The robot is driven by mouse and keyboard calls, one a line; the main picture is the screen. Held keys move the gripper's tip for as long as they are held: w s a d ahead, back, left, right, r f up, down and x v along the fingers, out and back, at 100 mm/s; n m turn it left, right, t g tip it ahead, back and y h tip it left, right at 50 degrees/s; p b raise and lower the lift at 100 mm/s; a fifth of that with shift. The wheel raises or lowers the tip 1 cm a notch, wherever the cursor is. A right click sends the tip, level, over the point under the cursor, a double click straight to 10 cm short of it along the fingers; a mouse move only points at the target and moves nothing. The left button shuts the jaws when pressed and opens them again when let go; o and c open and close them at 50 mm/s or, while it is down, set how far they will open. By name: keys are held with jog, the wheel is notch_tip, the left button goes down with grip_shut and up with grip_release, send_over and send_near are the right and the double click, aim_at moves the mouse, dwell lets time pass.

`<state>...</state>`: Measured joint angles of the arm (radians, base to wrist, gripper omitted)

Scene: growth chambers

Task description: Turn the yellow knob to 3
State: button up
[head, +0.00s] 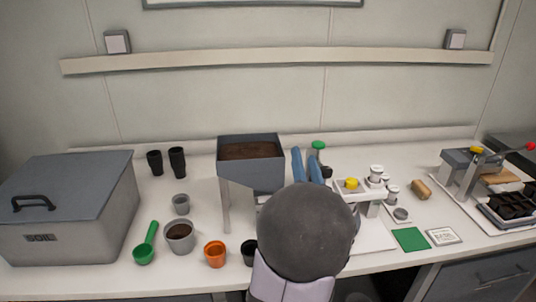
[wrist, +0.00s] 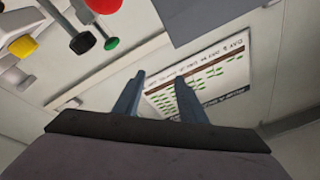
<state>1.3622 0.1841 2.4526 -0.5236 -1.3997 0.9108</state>
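The yellow knob (head: 351,184) sits on top of a white device (head: 362,193) right of centre on the bench. The knob also shows at the upper left of the wrist view (wrist: 22,46). Its number marks are too small to read. My gripper (head: 305,162) has two blue fingers, which stand apart with nothing between them. It is left of the yellow knob and not touching it. In the wrist view the fingers (wrist: 158,92) point toward a wall chart. My rounded grey arm part hides the bench in front of the device.
A soil hopper (head: 251,151) stands left of my gripper. A green-topped item (head: 318,145) is just behind it. A green mat (head: 410,239) lies in front. A soil bin (head: 68,207) and several cups are at left.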

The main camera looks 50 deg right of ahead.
jog(key=w+a+r+n+t+y, duration=0.3)
jog(key=w+a+t+y, duration=0.1)
jog(key=w+a+t, duration=0.1)
jog(key=shift+w+a, duration=0.55)
jog(key=shift+a, duration=0.7)
jog(key=shift+r, duration=0.1)
